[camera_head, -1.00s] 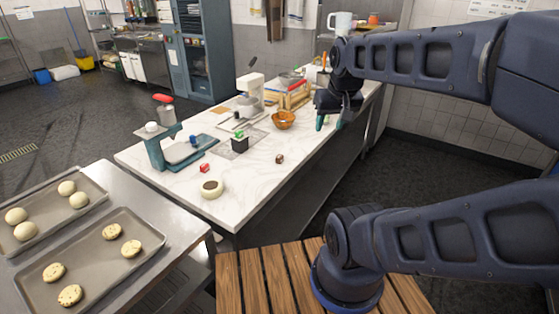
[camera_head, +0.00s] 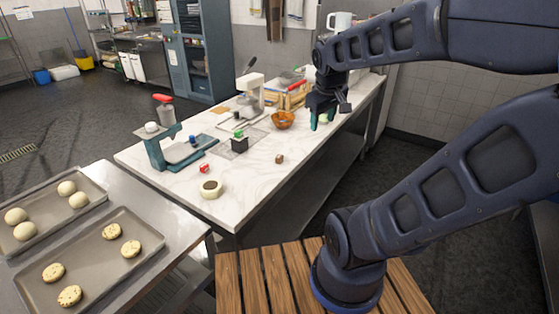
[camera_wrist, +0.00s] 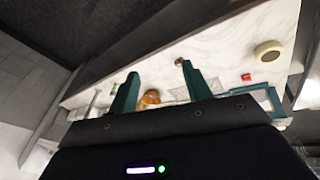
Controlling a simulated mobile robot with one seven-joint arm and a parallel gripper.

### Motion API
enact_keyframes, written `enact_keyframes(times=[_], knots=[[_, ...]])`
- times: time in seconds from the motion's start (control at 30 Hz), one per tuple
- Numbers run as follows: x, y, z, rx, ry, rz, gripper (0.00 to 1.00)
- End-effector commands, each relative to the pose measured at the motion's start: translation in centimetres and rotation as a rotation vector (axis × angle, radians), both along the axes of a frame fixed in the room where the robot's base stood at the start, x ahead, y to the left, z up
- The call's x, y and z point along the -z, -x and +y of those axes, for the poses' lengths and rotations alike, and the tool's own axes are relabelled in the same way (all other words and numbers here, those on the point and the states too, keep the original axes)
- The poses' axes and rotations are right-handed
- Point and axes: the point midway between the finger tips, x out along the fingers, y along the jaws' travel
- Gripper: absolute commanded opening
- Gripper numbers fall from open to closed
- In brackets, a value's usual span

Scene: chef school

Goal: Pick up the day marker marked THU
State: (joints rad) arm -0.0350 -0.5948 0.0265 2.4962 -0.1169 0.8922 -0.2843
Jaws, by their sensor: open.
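Small blocks lie on the white marble counter (camera_head: 245,185): a red one (camera_head: 204,169), a brown one (camera_head: 279,159), a green one (camera_head: 238,134) on a dark box, and a blue one (camera_head: 193,140) by the scale. No lettering is legible, so I cannot tell which is the THU marker. My gripper (camera_head: 322,122) is open and empty over the counter's right part, right of the brown block. In the wrist view, the gripper's green fingers (camera_wrist: 158,70) are spread; the brown block (camera_wrist: 179,61) shows beyond one fingertip, and the red block (camera_wrist: 246,77) is farther right.
An orange-brown bowl (camera_head: 283,120) stands left of my gripper. A teal scale (camera_head: 180,152), a white round pot with a dark centre (camera_head: 211,188) and a wooden crate (camera_head: 288,95) share the counter. Trays of dough (camera_head: 85,270) lie at lower left. The counter's front middle is mostly clear.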

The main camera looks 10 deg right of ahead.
Motion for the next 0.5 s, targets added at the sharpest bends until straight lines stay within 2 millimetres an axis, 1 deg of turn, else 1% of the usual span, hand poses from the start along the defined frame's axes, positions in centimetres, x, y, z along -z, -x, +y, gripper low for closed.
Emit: enact_keyframes(times=[0.03,0.1,0.27,0.5], knots=[[0.4,-1.2,0.2,-0.07,0.041,0.019,0.49],[1.0,-2.6,0.3,-0.175,0.1,0.041,0.49],[2.5,-6.0,1.0,-0.425,0.23,0.092,0.49],[5.6,-11.0,2.7,-0.813,0.407,0.176,0.49]])
